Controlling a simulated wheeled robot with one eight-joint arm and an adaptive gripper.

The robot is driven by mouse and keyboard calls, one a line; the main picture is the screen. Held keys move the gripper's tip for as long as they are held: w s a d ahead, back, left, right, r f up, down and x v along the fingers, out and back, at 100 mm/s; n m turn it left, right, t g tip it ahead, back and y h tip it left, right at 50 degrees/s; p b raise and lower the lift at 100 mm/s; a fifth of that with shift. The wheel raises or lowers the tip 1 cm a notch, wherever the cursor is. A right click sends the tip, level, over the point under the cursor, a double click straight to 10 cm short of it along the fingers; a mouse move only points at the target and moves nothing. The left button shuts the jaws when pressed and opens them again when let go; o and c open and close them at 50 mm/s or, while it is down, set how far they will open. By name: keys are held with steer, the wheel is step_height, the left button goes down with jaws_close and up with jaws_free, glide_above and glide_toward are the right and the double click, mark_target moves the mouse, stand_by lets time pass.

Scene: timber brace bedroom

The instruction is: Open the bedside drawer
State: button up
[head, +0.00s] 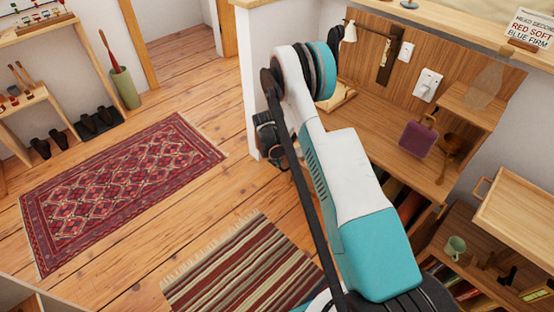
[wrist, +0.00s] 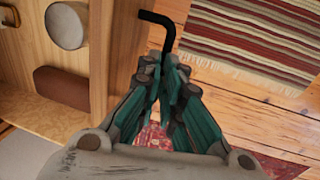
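In the head view, a light wooden box-like piece (head: 525,205) with a small loop handle (head: 483,188) on its left side is at the right edge. It may be the drawer unit; I cannot tell whether a drawer is open. My gripper (wrist: 167,75) has teal fingers drawn close together in the wrist view. A black bent rod (wrist: 169,38) stands out from between the fingertips, its short end pointing left; the fingers appear shut on it. In the head view my arm hides most of the gripper.
A wooden desk (head: 375,125) holds a purple box (head: 418,139). A green mug (head: 455,246) stands on a low shelf. A white wall end (head: 252,85) is beside my arm. Wooden panelling (wrist: 105,40) is close left in the wrist view. Floor with a striped rug (head: 243,268) is open.

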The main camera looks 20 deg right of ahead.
steer(key=shift+o, duration=0.6)
steer(key=shift+w+d+f, duration=0.15)
steer(key=shift+d+f, duration=0.05)
steer(key=shift+f, duration=0.05)
steer(key=shift+r, duration=0.15)
step_height(320, 180, up, 12)
steer(key=a, duration=0.2)
steer(key=shift+s+f, duration=0.25)
steer(key=shift+s, duration=0.2)
steer(key=shift+a, duration=0.1)
step_height(320, 180, down, 12)
steer(key=d, duration=0.3)
steer(key=shift+w+r, duration=0.15)
steer(key=shift+w, duration=0.1)
